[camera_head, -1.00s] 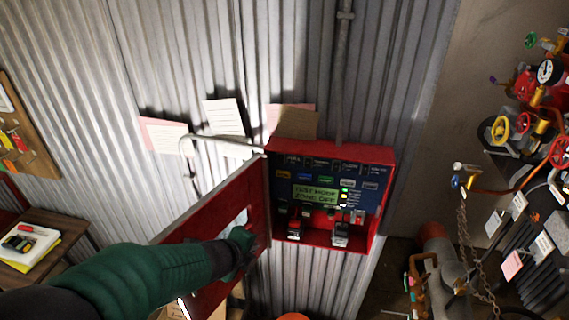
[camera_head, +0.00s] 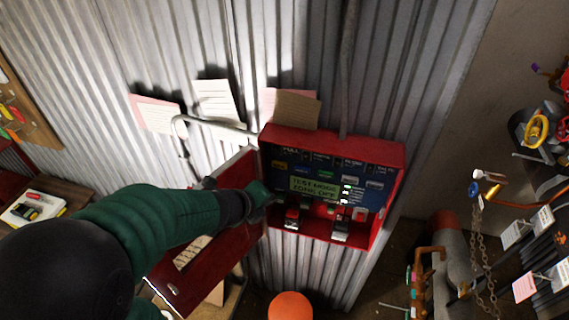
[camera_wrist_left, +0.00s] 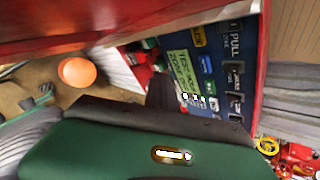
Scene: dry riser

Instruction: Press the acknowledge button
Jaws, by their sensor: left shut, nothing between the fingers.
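The open red alarm panel box (camera_head: 390,200) hangs on the corrugated wall, with a dark blue control face. Its lit display (camera_head: 314,187) reads "TEST MODE ZONE OFF" and also shows in the left wrist view (camera_wrist_left: 181,68). Several small coloured buttons and lights surround it; I cannot read which is the acknowledge button. My left gripper (camera_head: 268,194) is shut and empty, at the left edge of the panel just left of the display. In the left wrist view its dark fingers (camera_wrist_left: 160,92) point at the panel face and hide part of it. My right gripper is not in view.
The red panel door (camera_head: 215,262) stands swung open to the left, close beside my left forearm. Pinned papers (camera_head: 214,98) and a bent pale pipe (camera_head: 215,128) are above. An orange round object (camera_head: 290,306) is below. Valves and a chain (camera_head: 480,240) stand at the right.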

